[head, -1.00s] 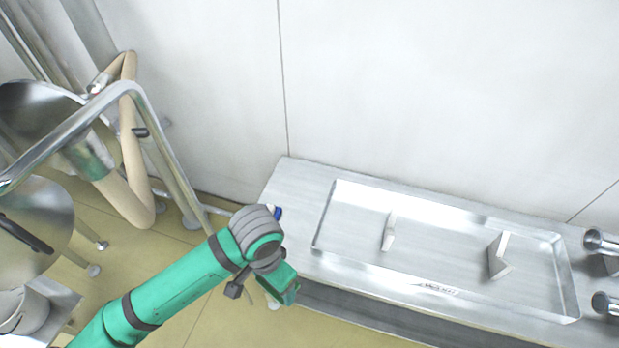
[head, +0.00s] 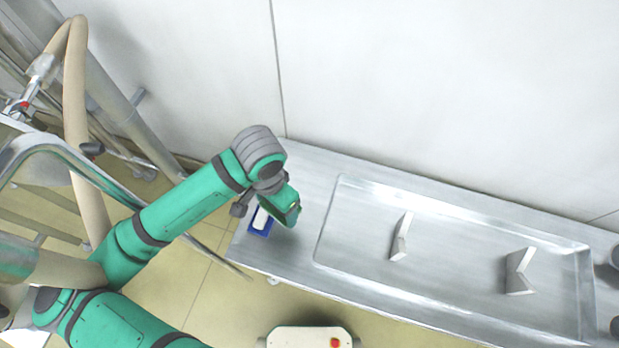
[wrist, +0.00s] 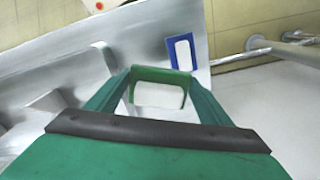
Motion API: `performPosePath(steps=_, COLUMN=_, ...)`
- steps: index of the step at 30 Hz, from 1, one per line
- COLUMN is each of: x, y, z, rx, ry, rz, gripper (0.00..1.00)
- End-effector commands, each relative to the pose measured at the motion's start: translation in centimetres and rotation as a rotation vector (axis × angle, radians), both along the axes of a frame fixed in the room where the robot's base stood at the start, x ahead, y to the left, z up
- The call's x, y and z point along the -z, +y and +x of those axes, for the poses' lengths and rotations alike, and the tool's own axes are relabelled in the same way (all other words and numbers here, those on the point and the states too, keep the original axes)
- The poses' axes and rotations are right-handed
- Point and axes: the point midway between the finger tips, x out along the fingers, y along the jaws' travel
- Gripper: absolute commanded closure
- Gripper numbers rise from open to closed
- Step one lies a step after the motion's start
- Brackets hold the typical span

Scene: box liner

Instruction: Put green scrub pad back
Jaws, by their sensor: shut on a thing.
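My gripper (wrist: 158,98) is shut on the green scrub pad (wrist: 160,75), a green piece with a pale middle between the fingers in the wrist view. In the head view my gripper (head: 287,208) is over the left end of the steel counter (head: 310,185); I cannot tell the pad from the green fingers there. A flat blue rectangle with a white middle (head: 261,221) lies on the counter at its left end, beside my gripper. It also shows just beyond the pad in the wrist view (wrist: 171,44).
The counter has a shallow recessed tray (head: 330,235) holding two angled metal pieces, one nearer (head: 401,238) and one at right (head: 520,272). A wall (head: 430,90) runs behind. Metal tubing and a beige hose (head: 75,120) stand at left.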

Motion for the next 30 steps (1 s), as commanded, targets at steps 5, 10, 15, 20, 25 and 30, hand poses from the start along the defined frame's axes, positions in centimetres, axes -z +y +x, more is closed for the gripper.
performPosePath(steps=5, x=1.4, y=-1.8, z=2.6, rx=0.003, ry=0.003, rz=0.0, gripper=0.47)
performPosePath(steps=10, x=3.1, y=-3.9, z=5.5, rx=0.002, ry=0.002, rz=0.001, gripper=0.47)
performPosePath(steps=15, x=5.3, y=-5.5, z=8.0, rx=-0.002, ry=0.003, rz=0.001, gripper=0.47)
performPosePath(steps=20, x=7.6, y=-6.6, z=9.6, rx=-0.001, ry=0.002, rz=0.001, gripper=0.47)
performPosePath(steps=25, x=8.7, y=-7.1, z=10.4, rx=0.0, ry=0.001, rz=0.0, gripper=0.47)
performPosePath(steps=30, x=9.6, y=-7.6, z=11.0, rx=0.001, ry=0.002, rz=0.001, gripper=0.47)
